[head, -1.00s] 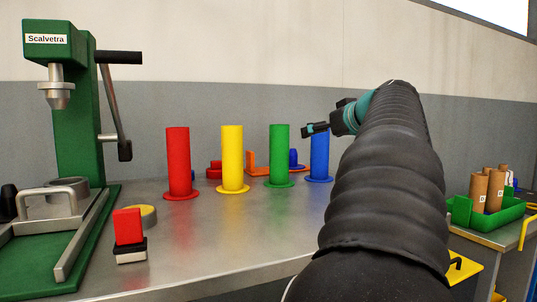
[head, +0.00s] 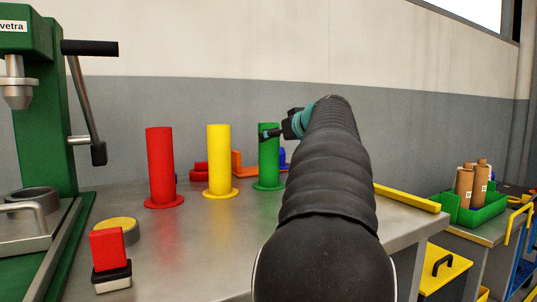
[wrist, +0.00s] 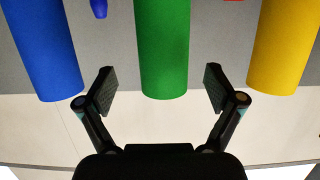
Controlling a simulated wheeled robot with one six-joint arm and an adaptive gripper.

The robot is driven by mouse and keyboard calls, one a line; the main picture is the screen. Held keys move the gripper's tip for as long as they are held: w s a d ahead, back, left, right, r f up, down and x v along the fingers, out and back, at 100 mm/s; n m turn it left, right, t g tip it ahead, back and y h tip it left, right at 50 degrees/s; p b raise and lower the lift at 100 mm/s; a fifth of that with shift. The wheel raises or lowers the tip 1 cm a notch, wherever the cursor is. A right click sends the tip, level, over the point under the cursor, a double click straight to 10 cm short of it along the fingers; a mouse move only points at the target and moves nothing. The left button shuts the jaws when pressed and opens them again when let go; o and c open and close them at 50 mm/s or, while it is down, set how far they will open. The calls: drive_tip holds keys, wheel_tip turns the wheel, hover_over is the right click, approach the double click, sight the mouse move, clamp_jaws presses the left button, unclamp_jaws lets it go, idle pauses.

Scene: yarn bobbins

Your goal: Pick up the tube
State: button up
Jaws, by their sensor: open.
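Brown cardboard tubes (head: 464,188) with small white labels stand in a green crate (head: 487,212) at the right of the head view. Upright coloured tube-like posts with round bases stand on the metal table: red (head: 161,165), yellow (head: 220,160) and green (head: 269,165). A blue post (wrist: 42,50) shows in the wrist view but is mostly hidden behind my arm in the head view. My gripper (wrist: 158,78) is open and empty. In the wrist view, the green post (wrist: 163,50) appears between its spread fingers; contact is not visible. My gripper (head: 268,133) overlaps the green post's top in the head view.
A green press (head: 45,110) with a long lever stands at the left. A red block on a black-and-white base (head: 110,262) and a yellow disc (head: 117,229) lie near it. A yellow bar (head: 405,198) lies along the table's right side.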

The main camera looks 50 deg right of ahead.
drive_tip(key=shift+p+x, duration=0.6)
drive_tip(key=shift+x, duration=2.15)
drive_tip(key=shift+a+r, duration=0.1)
drive_tip(key=shift+a, duration=0.15)
drive_tip(key=c, duration=1.3)
